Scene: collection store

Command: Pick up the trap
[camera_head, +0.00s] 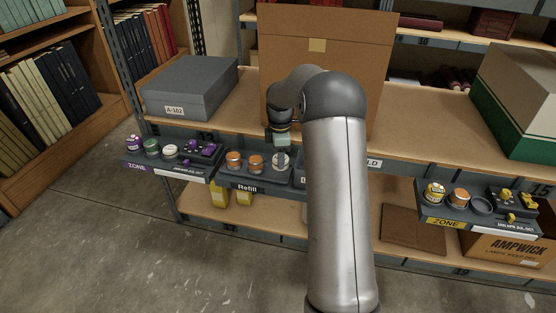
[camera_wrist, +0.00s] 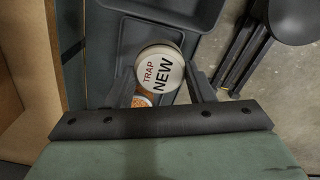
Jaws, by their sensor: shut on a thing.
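A round white trap (camera_wrist: 160,68) with "TRAP NEW" on its lid sits between the two dark fingers of my gripper (camera_wrist: 165,82) in the wrist view. The fingers are shut on its sides. In the head view the same trap (camera_head: 281,161) shows at the Refill tray (camera_head: 247,187), below my gripper (camera_head: 280,148). I cannot tell whether its base touches the tray. Two orange-topped traps (camera_head: 245,161) stand to its left in that tray. An orange edge (camera_wrist: 143,100) shows beside the held trap in the wrist view.
A zone tray (camera_head: 170,170) with purple-marked items is at left; another (camera_head: 450,212) with yellow and orange items is at right. A large cardboard box (camera_head: 350,45) stands close behind my arm. A grey box (camera_head: 190,88) sits on the shelf at left.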

